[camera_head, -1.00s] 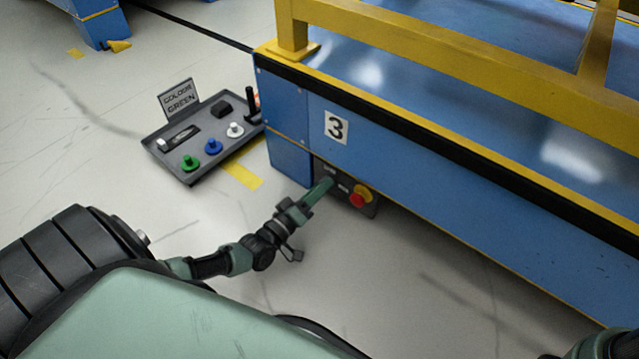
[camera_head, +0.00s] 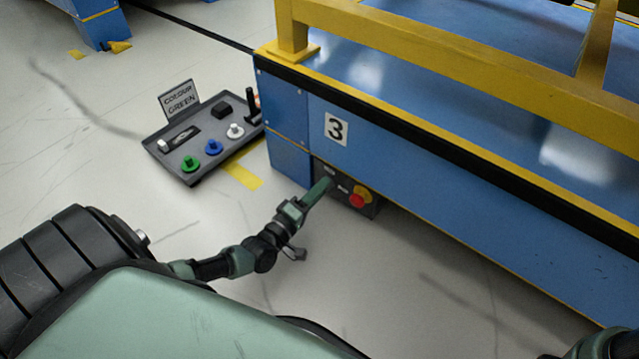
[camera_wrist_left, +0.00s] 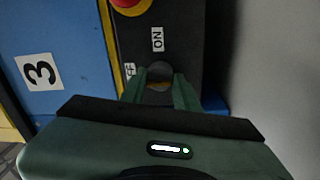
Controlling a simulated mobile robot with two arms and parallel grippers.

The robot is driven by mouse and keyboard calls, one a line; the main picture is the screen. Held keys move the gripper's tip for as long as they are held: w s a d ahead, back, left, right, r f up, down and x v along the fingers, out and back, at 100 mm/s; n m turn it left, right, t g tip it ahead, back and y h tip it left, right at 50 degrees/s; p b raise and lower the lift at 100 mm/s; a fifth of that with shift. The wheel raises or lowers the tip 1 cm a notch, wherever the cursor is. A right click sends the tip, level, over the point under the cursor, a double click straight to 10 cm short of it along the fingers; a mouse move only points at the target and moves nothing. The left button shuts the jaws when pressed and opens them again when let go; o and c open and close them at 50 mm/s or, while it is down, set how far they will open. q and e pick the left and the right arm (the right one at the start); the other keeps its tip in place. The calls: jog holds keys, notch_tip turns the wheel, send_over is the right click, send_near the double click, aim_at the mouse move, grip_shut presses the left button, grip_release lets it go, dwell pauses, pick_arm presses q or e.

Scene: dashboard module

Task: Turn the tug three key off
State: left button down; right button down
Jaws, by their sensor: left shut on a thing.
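The blue tug (camera_head: 450,190) carries a "3" plate, also seen in the left wrist view (camera_wrist_left: 38,72). A dark control panel (camera_head: 372,208) sits low on its side, with a red stop button (camera_head: 357,200) on a yellow base. In the left wrist view the panel (camera_wrist_left: 185,35) shows an "ON" label and a partly hidden "OFF" label beside the key switch (camera_wrist_left: 159,70). My left gripper (camera_head: 326,186) is at the panel, left of the red button. Its fingers (camera_wrist_left: 160,92) are shut on the key, which they mostly hide. My right gripper is out of view.
A yellow rail (camera_head: 430,60) runs along the tug's top. The floor in front of the panel is clear.

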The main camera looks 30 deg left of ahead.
pick_arm(q)
jog(key=c, duration=1.1)
grip_release()
jog(key=shift+o, duration=0.2)
jog(key=s+p, duration=0.3)
jog(key=s, duration=0.4)
jog(key=shift+s+a+f+p, duration=0.25)
jog(key=shift+s+p, duration=0.1)
jog(key=shift+s, duration=0.05)
